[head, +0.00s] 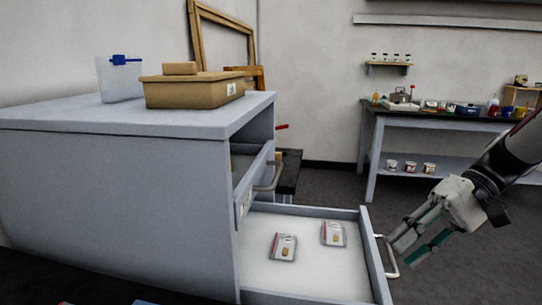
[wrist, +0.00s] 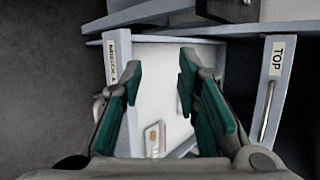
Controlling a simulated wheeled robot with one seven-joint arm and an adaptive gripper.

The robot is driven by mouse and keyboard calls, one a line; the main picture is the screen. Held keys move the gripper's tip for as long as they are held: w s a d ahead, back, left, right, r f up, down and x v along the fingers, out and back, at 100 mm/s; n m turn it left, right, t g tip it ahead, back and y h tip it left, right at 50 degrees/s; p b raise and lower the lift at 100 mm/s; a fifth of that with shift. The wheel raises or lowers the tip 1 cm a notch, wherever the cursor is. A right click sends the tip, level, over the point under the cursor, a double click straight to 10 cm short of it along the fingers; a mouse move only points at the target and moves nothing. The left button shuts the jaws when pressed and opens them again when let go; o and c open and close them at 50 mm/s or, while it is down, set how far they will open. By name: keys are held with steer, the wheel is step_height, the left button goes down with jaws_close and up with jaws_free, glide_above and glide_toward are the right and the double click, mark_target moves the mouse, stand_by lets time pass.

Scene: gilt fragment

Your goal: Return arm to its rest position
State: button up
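My gripper (head: 412,245) is at the right in the head view, beside the handle (head: 390,258) of the wide-open lower drawer (head: 350,212). In the wrist view my gripper (wrist: 159,75) has its two green-padded fingers spread apart, with nothing held between them. The open drawer lies beyond the fingers, and its front carries a label (wrist: 111,50) that seems to read MIDDLE. My arm reaches in from the right edge of the head view.
A grey cabinet (head: 140,185) holds the drawer. Its upper drawer (head: 244,195), labelled TOP (wrist: 277,58), is partly open. Two small packets (head: 283,246) (head: 333,234) lie in the lower drawer. A workbench (head: 440,121) with jars stands behind. Dark floor is clear between.

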steer(key=s+a+r+h, duration=0.3)
steer(key=s+a+h, duration=0.25)
steer(key=s, duration=0.65)
steer(key=s+f+t+h, duration=0.3)
steer(key=s+f+h, duration=0.1)
steer(key=s, duration=0.8)
step_height(320, 180, up, 23)
steer(key=n+t+p, duration=0.1)
steer(key=t+p, duration=0.2)
steer(key=p, duration=1.7)
steer(key=shift+w+d+f+p, duration=0.15)
steer(key=shift+w+d+p, duration=0.05)
steer(key=shift+p, duration=0.1)
